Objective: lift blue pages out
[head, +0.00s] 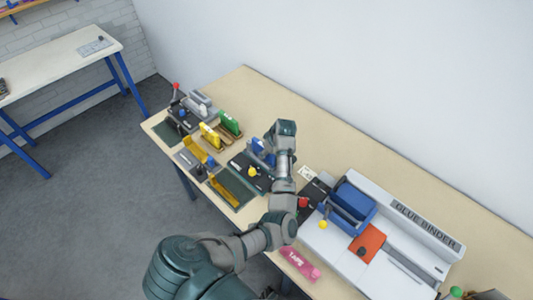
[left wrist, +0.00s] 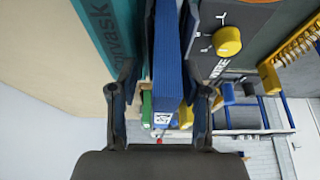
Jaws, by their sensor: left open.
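The blue pages (left wrist: 168,65) stand on edge as a narrow upright block with a white label at the near end, in the left wrist view. They also show in the head view as a small blue patch (head: 258,145), partly hidden by my left arm. My left gripper (left wrist: 162,100) is open, with one finger on each side of the blue pages; I cannot tell whether either finger touches them. In the head view the fingers are hidden behind the wrist. The pages stand beside a dark wire punch with a yellow knob (left wrist: 228,41). My right gripper is not in view.
Yellow (head: 210,136) and green (head: 230,123) blocks stand to the left of the pages. A glue binder (head: 425,225) with a blue clamp (head: 352,200) is at the right. A pink tape box (head: 300,264) lies near the front edge. The table's back strip is clear.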

